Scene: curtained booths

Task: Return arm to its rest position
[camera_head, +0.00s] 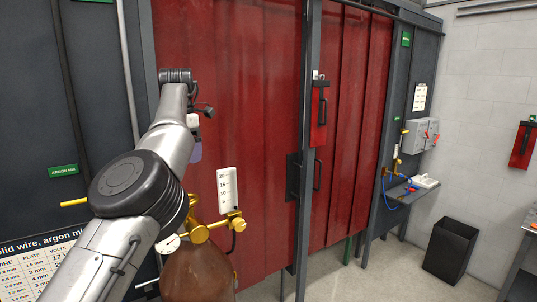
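My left arm (168,150) comes in from the bottom left and reaches up in front of the red curtain (250,100). Its elbow is bent, and its far end is at the upper left of the curtain. Small dark and pale parts (203,110) show behind the far end of the arm. The fingers cannot be made out, so I cannot tell whether the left gripper is open or shut. My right arm and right gripper are not in view.
A brown gas cylinder (196,272) with a brass regulator and a flow tube (229,189) stands close beside my forearm. A grey post (309,150) divides the curtains. A black bin (450,250) and a small shelf (410,195) are at the right. Floor before the bin is clear.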

